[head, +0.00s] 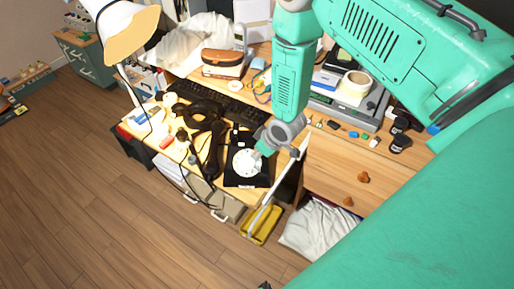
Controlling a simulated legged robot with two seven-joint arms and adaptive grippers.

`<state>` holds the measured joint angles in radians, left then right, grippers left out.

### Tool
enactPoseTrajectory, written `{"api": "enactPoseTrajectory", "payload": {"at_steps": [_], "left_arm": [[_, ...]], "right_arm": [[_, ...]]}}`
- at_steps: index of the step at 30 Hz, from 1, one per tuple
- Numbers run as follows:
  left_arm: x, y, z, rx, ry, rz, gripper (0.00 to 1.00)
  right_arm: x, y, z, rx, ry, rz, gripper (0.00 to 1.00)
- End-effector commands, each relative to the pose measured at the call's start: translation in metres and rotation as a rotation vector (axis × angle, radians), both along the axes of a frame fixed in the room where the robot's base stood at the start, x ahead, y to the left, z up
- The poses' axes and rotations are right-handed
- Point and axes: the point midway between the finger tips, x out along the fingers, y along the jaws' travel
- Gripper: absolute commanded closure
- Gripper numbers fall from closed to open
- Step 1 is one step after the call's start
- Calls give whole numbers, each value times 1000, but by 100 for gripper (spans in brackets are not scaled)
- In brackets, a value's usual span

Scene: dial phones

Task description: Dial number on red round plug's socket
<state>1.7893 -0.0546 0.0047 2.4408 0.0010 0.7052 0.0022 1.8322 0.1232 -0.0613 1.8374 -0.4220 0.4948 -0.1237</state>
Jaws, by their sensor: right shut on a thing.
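A black dial phone (235,181) with a round white dial (245,164) stands near the front edge of the desk. My right gripper (262,150) reaches down to the dial's upper right edge. It is shut at the dial, and its fingertips are small and partly hidden by its own links. A dark curled handset or cord (207,150) lies left of the phone. A small red thing (168,141) lies further left; it is too small to tell whether it is the red round plug. I cannot make out any socket or number. My left gripper is not in view.
A black keyboard (225,104) lies behind the phone, with a brown and white case (222,63) beyond. A lamp (121,28) stands at the left. A tape roll (355,84) and small items lie at right. A yellow bin (261,224) is below the desk.

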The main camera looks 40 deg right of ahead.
Motion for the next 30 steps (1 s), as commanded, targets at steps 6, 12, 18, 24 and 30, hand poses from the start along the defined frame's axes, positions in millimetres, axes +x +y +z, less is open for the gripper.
{"api": "enactPoseTrajectory", "payload": {"at_steps": [6,12,18,24,30], "left_arm": [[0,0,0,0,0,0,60],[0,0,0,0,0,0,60],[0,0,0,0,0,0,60],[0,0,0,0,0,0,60],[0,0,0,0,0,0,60]], "right_arm": [[-8,4,-4,0,1,3,100],[-11,5,-6,0,1,1,100],[-11,5,-6,0,1,1,100],[-16,10,-9,0,2,2,100],[-18,12,-9,0,1,1,100]]}}
